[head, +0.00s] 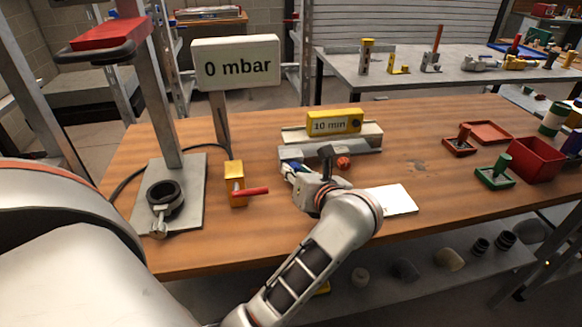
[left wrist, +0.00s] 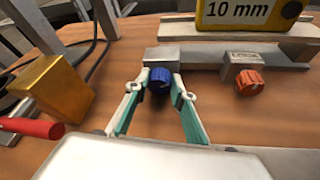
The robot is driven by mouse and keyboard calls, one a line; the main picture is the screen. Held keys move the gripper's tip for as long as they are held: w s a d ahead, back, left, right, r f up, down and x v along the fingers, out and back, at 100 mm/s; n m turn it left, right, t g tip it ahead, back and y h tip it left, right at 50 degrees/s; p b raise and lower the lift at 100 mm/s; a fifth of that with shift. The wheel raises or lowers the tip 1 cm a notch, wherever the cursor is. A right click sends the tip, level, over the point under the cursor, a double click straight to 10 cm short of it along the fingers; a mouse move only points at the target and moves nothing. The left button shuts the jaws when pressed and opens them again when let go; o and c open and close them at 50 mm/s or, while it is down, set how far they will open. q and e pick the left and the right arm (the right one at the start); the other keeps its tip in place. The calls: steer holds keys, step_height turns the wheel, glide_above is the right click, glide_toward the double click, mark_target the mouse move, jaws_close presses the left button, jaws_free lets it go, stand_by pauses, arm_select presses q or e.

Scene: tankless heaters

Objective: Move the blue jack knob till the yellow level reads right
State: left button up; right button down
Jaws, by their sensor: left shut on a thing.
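The blue jack knob (left wrist: 160,80) is on the front of a grey metal jack bar (left wrist: 200,57), at its left end in the left wrist view. My left gripper (left wrist: 161,86) is shut on the blue knob, one finger on each side. In the head view my left gripper (head: 297,172) reaches the bar's left front and mostly hides the knob. The yellow level (head: 335,122) lies on a pale plate above the bar; its display reads 10 mm in the left wrist view (left wrist: 250,13). My right gripper is not in view.
An orange-red knob (left wrist: 249,82) sits right of the blue one, under a block that seems marked LOCK. A yellow block with a red handle (head: 235,183) stands to the left. A 0 mbar sign (head: 237,63) stands behind it. A white sheet (head: 391,199) lies right of my gripper.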

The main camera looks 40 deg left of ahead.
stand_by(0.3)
arm_select(q)
steer(key=o, duration=1.1)
steer(key=shift+d, duration=0.1)
